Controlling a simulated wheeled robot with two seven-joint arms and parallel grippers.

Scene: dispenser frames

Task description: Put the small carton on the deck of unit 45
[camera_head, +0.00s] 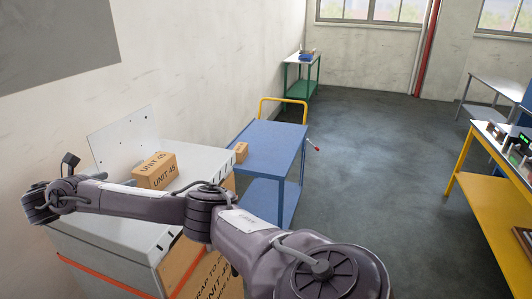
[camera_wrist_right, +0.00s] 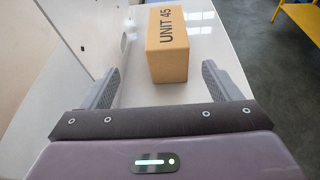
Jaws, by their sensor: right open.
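A brown carton (camera_head: 155,170) printed UNIT 45 rests on the white top deck (camera_head: 207,160) of a white unit. It also shows in the right wrist view, the carton (camera_wrist_right: 167,45) standing upright on the glossy white deck (camera_wrist_right: 215,45). My right gripper (camera_wrist_right: 159,70) is open and empty, its fingers either side of the carton's near end; I cannot tell whether the carton is between the tips or just beyond them. In the head view my right arm reaches leftward across the unit's front. A smaller, plain brown carton (camera_head: 241,152) sits on the blue cart. My left gripper is out of view.
An upright white panel (camera_head: 120,140) stands at the deck's wall side. A large cardboard face with partly hidden UNIT 45 lettering (camera_head: 205,275) is below the deck. The blue cart (camera_head: 275,145) with a yellow handle stands behind. A yellow bench (camera_head: 480,190) is at right. Floor between is clear.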

